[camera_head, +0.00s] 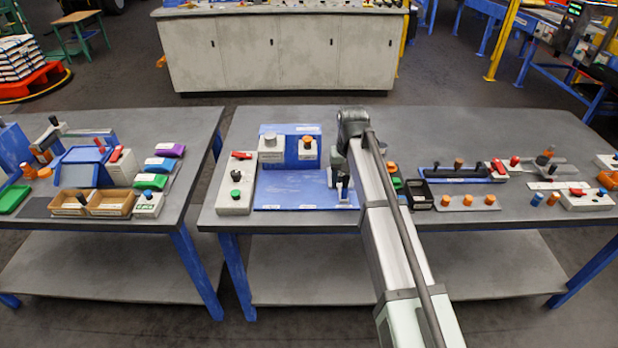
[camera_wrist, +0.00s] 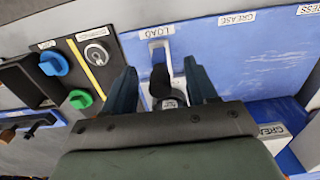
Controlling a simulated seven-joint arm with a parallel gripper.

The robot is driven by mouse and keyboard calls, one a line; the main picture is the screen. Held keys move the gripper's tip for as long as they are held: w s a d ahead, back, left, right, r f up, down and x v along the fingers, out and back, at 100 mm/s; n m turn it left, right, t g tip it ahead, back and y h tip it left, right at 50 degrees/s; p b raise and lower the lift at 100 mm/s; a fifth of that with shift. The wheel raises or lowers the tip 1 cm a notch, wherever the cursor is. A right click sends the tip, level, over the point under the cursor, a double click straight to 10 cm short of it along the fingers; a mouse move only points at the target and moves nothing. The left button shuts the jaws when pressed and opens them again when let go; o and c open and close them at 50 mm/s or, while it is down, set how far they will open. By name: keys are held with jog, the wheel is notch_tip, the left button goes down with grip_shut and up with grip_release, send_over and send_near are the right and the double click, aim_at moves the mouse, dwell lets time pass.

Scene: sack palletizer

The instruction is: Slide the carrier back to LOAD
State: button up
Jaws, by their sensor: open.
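The blue board (camera_head: 290,190) lies on the right table, with labels along its front edge. In the wrist view the board (camera_wrist: 230,45) carries a LOAD label (camera_wrist: 154,31), with GREASE and a partly cut-off PRESS label further right. A black upright handle (camera_wrist: 160,82), apparently the carrier's, stands in line with LOAD, by a pale slotted bracket. My gripper (camera_wrist: 161,85) is open, with one finger on each side of the handle; a gap shows on both sides. In the head view my gripper (camera_head: 342,187) is over the board's right end. My gripper hides the carrier's base.
Blue (camera_wrist: 54,63) and green (camera_wrist: 80,99) knobs sit close beside my gripper. The board's middle is clear.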

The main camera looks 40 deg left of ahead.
jog(key=shift+r, duration=0.25)
jog(key=shift+r, duration=2)
jog(key=shift+r, duration=0.1)
jog(key=shift+r, duration=1.7)
